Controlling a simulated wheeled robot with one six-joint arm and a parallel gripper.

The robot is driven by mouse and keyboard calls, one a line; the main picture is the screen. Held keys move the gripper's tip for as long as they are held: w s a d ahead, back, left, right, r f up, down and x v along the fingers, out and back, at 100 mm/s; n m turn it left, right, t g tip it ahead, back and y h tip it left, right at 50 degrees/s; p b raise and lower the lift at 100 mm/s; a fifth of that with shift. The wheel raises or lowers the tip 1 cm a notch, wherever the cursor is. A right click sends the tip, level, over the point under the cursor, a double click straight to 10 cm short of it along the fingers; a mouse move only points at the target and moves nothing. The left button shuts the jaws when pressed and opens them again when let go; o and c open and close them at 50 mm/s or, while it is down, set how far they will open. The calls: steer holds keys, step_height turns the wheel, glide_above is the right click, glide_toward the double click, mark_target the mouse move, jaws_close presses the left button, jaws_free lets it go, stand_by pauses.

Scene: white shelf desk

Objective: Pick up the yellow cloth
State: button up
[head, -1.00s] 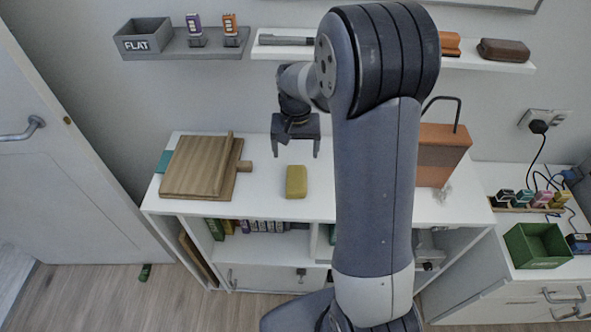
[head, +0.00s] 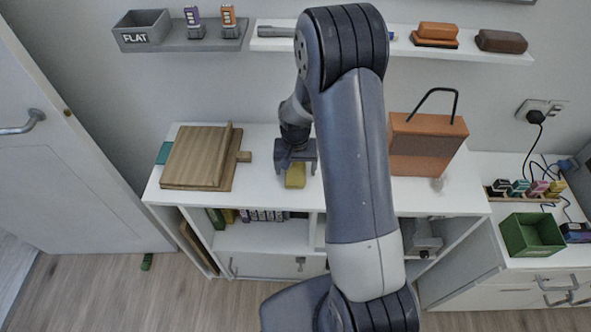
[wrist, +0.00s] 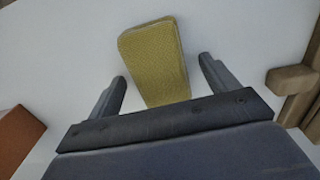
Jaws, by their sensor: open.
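The yellow cloth (head: 295,179) is a small folded block lying on the white desk top (head: 340,200). In the wrist view the cloth (wrist: 155,62) lies ahead of my gripper (wrist: 163,85), with its near end between the two fingers. The fingers stand apart, with a gap on each side of the cloth. In the head view my gripper (head: 296,168) is low over the cloth and hides its far part. My gripper is open and empty. I cannot tell its exact height above the desk.
Wooden boards (head: 200,160) lie to the left of the cloth. An orange-brown box with a black handle (head: 425,150) stands to the right, behind my arm. A wall shelf (head: 390,45) holds several items above. A green bin (head: 530,236) sits at the far right.

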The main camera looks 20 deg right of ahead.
mark_target(295, 168)
steer(key=c, duration=1.1)
steer(key=shift+r, duration=0.15)
step_height(295, 168, up, 10)
steer(key=shift+f+b, duration=0.1)
steer(key=shift+b, duration=0.4)
steer(key=o, duration=0.5)
steer(key=c, duration=0.4)
steer(key=shift+o, duration=0.2)
